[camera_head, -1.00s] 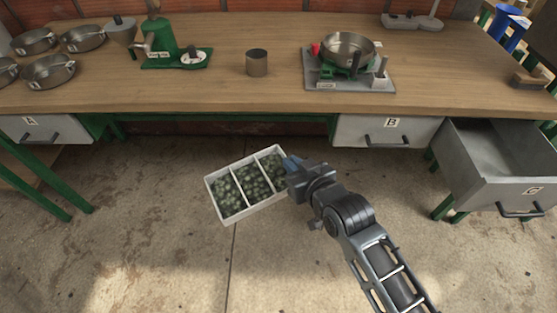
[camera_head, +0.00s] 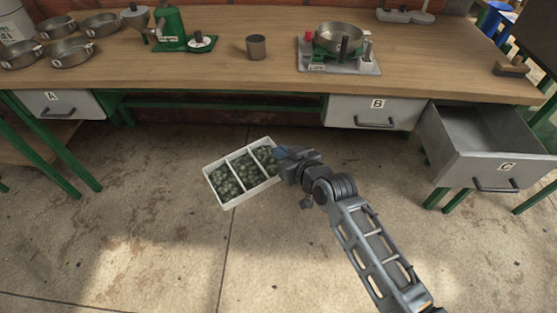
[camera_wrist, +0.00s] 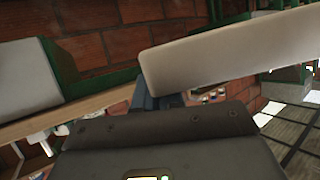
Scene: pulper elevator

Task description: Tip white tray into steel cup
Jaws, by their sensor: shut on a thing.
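The white tray (camera_head: 247,196) has three compartments filled with dark green, bead-like pieces. It is held out in front of the bench, above the floor, with its open side up. My gripper (camera_head: 282,155) is shut on the tray's right end. In the wrist view the tray's pale wall (camera_wrist: 225,55) crosses the upper right, and the fingers (camera_wrist: 150,98) meet it near its lower left corner. The steel cup (camera_head: 256,46) stands upright on the bench top, beyond the tray and apart from it. The inside of the cup is mostly hidden.
The wooden bench (camera_head: 215,75) spans the back. Several steel pans (camera_head: 68,50) are far left. Drawer C (camera_head: 490,160) hangs open; drawer B (camera_head: 350,112) looks closed.

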